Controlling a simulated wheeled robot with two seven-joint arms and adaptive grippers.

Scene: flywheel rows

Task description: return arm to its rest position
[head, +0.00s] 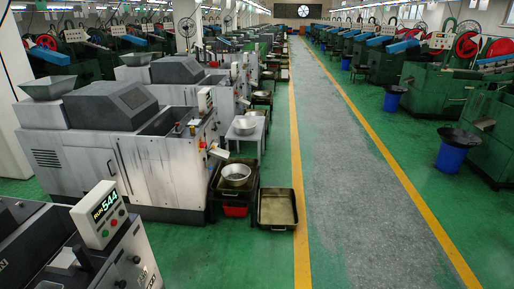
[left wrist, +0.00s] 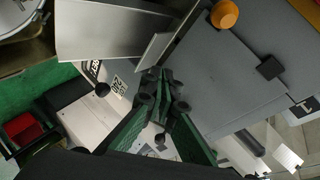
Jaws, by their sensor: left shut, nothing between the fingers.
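My left gripper (left wrist: 160,80) shows in the left wrist view with its dark fingers together and nothing between them. It is in front of a grey machine panel (left wrist: 215,80), below a bent metal chute (left wrist: 110,30). I cannot tell whether the fingertips touch the machine. Neither gripper nor arm shows in the head view. My right gripper is not in view.
An orange knob (left wrist: 224,14) and a black knob (left wrist: 270,67) stick out from the panel. Grey machines (head: 120,150) line the left, with a metal bowl (head: 236,174) and a tray (head: 277,192) beside the aisle. The grey aisle (head: 365,190) is clear.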

